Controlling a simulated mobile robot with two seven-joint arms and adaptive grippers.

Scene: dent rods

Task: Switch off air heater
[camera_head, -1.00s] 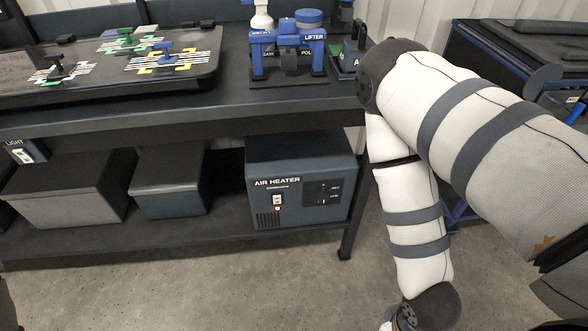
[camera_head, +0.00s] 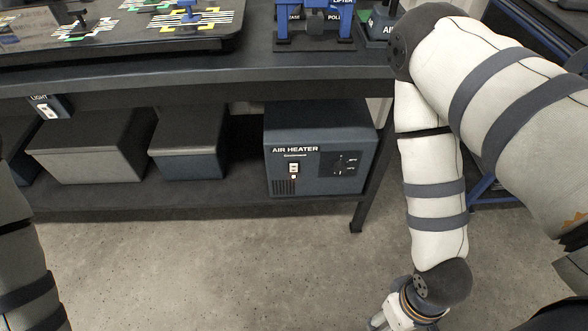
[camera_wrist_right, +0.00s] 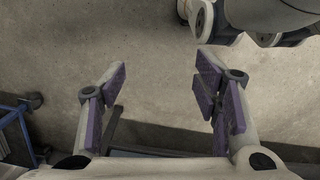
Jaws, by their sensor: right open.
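The air heater (camera_head: 322,180) is a dark blue-grey box on the lower shelf under the workbench, with a white "AIR HEATER" label. A white rocker switch (camera_head: 294,169) sits on the left of its front, above a small vent; its exact position is too small to tell. My right gripper (camera_wrist_right: 163,90) is open and empty in the right wrist view, facing bare floor. In the head view my right arm hangs right of the heater, its wrist low at the bottom edge, clear of the heater. My left arm shows at the left edge; its gripper is out of the picture.
Another switch marked "LIGHT" (camera_head: 46,110) is further left. A bench leg (camera_head: 366,195) stands right of the heater. The concrete floor (camera_head: 220,270) in front is clear.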

